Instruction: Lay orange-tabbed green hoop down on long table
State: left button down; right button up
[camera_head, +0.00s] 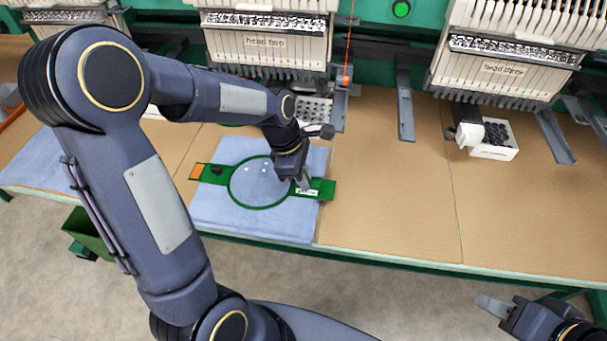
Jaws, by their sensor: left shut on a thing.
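The green hoop (233,201) is a thin ring with a flat green arm on each side and an orange tab (197,171) at its left end. A small white label is on its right arm. It is over a blue cloth (225,222) on the long table (385,205); I cannot tell whether it touches the cloth. My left gripper (303,184) is shut on the hoop's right arm, near the label. My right gripper (494,306) is at the lower right, away from the table, partly cut off by the frame; its jaw opening is unclear.
Embroidery heads marked head two (265,42) and head three (503,70) hang over the table's back. Metal arms (405,105) reach forward below them. A white box with dark spools (494,140) stands at right. A green bin (88,232) is below the left edge. The middle tabletop is clear.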

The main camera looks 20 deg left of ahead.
pick_arm(q)
jog(key=shift+f, duration=0.3)
jog(key=c, duration=1.4)
grip_release()
jog(key=shift+v, duration=3.9)
